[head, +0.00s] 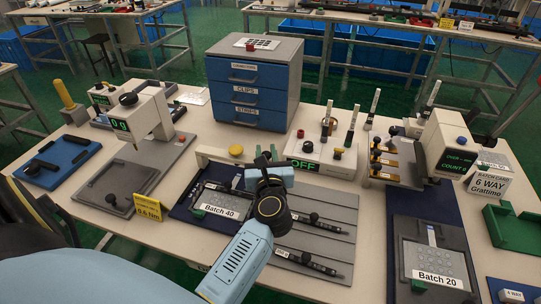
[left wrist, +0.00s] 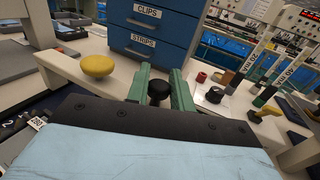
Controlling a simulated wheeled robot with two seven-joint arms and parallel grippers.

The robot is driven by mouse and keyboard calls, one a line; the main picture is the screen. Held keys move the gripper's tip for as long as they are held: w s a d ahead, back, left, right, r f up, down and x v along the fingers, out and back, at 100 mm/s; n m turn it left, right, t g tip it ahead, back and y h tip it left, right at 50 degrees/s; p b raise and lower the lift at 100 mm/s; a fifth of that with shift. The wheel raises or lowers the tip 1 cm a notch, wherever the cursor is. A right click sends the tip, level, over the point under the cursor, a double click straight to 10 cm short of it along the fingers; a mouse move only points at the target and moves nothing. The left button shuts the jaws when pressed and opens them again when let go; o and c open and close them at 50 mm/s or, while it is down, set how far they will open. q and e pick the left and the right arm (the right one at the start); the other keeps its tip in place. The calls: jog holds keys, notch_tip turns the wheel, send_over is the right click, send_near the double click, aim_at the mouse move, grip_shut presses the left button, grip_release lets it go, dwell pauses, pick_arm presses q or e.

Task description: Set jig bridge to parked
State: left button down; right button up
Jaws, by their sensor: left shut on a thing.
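The jig bridge (head: 207,154) is a beige bar across the back of the jig, behind the Batch 40 keypad (head: 215,200). In the left wrist view the bridge (left wrist: 66,78) carries a yellow dome knob (left wrist: 98,66). That yellow knob (head: 236,150) also shows in the head view. My left gripper (head: 265,158) is over the bar, right of the yellow knob. In the left wrist view its green fingers (left wrist: 160,88) are shut on a black knob (left wrist: 159,93). In the head view my gripper hides this knob and part of the bar. My right gripper is not in view.
A white box reading OFF (head: 318,158) stands close behind and right of the bridge. A blue drawer cabinet (head: 245,92) is farther back. Upright tools (head: 350,127) stand right of it. A grey slotted plate (head: 325,225) lies front right, beside the Batch 20 keypad (head: 432,262).

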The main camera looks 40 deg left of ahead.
pick_arm(q)
jog(key=c, duration=1.7)
grip_release()
jog(key=shift+w+r, duration=0.1)
jog(key=o, duration=0.4)
jog(key=shift+w, duration=0.15)
jog(key=shift+o, duration=0.2)
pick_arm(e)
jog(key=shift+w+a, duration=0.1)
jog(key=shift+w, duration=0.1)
pick_arm(q)
jog(key=b+v, duration=0.1)
jog(key=v, duration=1.2)
jog(key=shift+s, duration=0.3)
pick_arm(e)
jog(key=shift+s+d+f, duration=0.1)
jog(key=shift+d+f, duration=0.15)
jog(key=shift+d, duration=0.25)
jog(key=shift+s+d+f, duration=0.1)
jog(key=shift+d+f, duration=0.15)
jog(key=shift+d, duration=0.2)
pick_arm(q)
jog(key=shift+d, duration=0.1)
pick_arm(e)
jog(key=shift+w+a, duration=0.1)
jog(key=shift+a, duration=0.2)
